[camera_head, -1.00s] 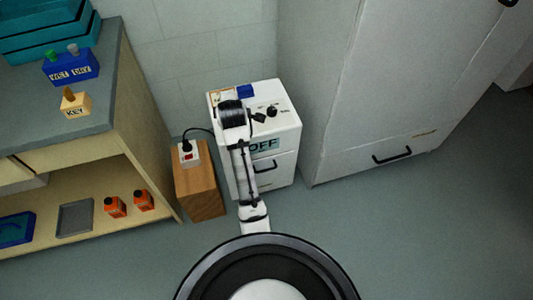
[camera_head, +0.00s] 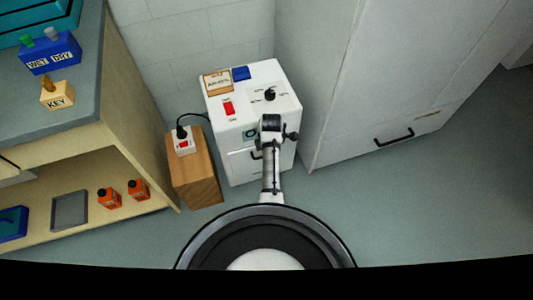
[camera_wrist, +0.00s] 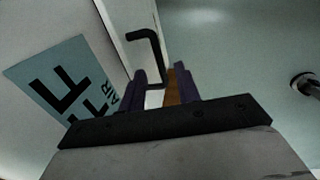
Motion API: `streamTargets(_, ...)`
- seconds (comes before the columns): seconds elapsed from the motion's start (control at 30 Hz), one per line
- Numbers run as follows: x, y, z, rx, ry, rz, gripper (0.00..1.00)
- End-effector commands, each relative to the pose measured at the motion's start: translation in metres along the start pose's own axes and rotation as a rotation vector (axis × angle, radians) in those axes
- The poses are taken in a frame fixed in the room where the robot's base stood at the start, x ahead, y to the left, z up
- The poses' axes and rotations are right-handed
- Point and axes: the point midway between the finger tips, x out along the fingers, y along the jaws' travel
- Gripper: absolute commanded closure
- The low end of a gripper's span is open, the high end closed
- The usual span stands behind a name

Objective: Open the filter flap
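The white machine (camera_head: 225,108) stands against the wall. Its front carries a panel with a black bar handle (camera_head: 256,155), which I take for the filter flap. My arm covers part of this front in the head view. In the wrist view the black handle (camera_wrist: 147,36) rises just beyond my fingers, its lower end showing in the gap between them. My gripper (camera_wrist: 156,76) is open, with dark purple fingers and an orange-brown inner face. I cannot tell whether it touches the handle. The flap looks closed in the head view.
A wooden block with a plugged socket (camera_head: 190,170) stands left of the machine. A tall grey cabinet (camera_head: 370,80) is close on the right. Open floor (camera_head: 440,190) lies in front of the cabinet.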

Motion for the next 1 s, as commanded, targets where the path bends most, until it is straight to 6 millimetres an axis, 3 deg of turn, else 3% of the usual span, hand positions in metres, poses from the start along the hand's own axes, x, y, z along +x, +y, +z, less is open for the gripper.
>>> streamTargets(0.2,0.028,0.0,0.0,0.0,0.0,-0.001,0.67)
streamTargets(0.57,0.033,0.0,0.0,0.0,0.0,0.001,0.67)
streamTargets(0.83,0.033,0.0,0.0,0.0,0.0,0.001,0.99)
streamTargets(1.0,0.033,0.0,0.0,0.0,0.0,0.001,1.0)
